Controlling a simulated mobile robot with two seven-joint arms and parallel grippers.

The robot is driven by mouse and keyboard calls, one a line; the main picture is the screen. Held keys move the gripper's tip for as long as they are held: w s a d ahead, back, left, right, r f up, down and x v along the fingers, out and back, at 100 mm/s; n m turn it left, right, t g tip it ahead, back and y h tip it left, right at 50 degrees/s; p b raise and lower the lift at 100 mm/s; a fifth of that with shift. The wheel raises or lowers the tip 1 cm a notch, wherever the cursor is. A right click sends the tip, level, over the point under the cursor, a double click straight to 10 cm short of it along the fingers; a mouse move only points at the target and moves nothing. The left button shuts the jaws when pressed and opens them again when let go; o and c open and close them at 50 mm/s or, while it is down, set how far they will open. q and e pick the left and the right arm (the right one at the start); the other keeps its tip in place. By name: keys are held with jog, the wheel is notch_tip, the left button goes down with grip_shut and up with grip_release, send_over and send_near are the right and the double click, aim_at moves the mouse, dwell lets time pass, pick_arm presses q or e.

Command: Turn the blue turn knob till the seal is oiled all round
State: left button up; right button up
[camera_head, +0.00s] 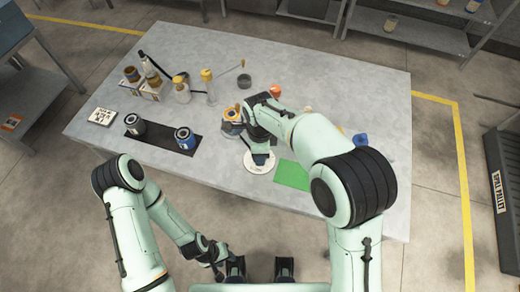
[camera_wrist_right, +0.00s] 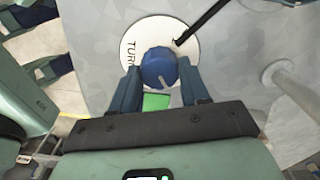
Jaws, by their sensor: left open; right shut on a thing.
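The blue turn knob (camera_wrist_right: 158,68) sits on a white disc (camera_wrist_right: 131,52) with lettering that starts "TUR". A pale mark shows on the knob's lower right side. My right gripper (camera_wrist_right: 161,84) is shut on the knob, one finger on each side. A thin black rod reaches the disc's upper right part. In the head view my right arm covers most of the knob, and the white disc (camera_head: 259,168) shows below it. My left gripper (camera_head: 260,266) is open and empty in front of the table. I cannot make out the seal or any oil on it.
An orange-topped jar (camera_head: 232,121) stands just left of my right gripper. A green sheet (camera_head: 292,175) lies right of the disc. Several bottles stand at the back left. The table's (camera_head: 330,72) back right is mostly clear.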

pick_arm(q)
jog(key=shift+r, duration=0.15)
pick_arm(e)
jog(key=shift+r+m, duration=0.1)
jog(key=shift+m, duration=0.4)
jog(key=o, duration=1.1)
jog(key=shift+c, duration=0.2)
pick_arm(q)
jog(key=shift+w+r+p, duration=0.25)
jog(key=shift+r+p, duration=0.25)
jog(key=shift+w+r+p, duration=0.25)
jog(key=shift+r+p, duration=0.2)
pick_arm(e)
notch_tip(320, 180, up, 13)
jog(key=shift+r, duration=0.2)
pick_arm(q)
jog(key=shift+s, duration=0.1)
pick_arm(e)
jog(key=shift+f, duration=0.1)
